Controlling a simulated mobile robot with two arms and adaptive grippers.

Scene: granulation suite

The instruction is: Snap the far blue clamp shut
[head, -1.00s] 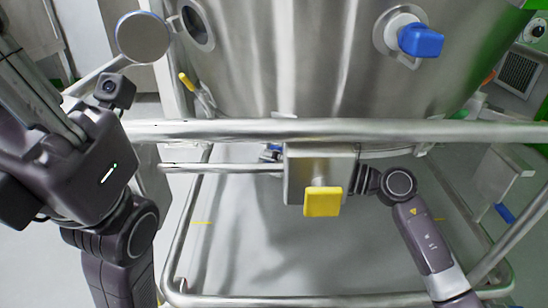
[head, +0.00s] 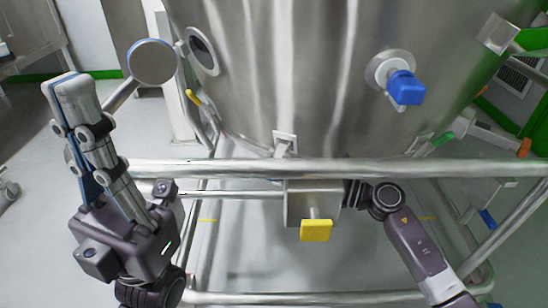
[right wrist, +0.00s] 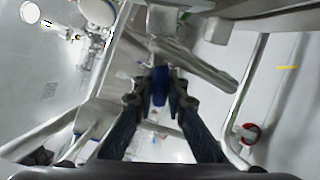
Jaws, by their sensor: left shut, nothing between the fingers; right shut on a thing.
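A blue clamp (right wrist: 160,86) shows in the right wrist view, between the fingertips of my right gripper (right wrist: 159,100), which is shut on it. In the head view my right arm reaches in behind the metal box with the yellow handle (head: 316,231), so that gripper and the clamp it holds are hidden there. My left gripper (head: 72,92) is at the left of the head view, its fingers together, pointing up, empty and apart from the vessel.
A large steel vessel (head: 300,80) fills the top, with a blue handle (head: 405,88) on its wall. A steel rail (head: 240,169) crosses in front of it. A round disc on an arm (head: 152,62) stands beside my left gripper. Floor shows through the lower frame.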

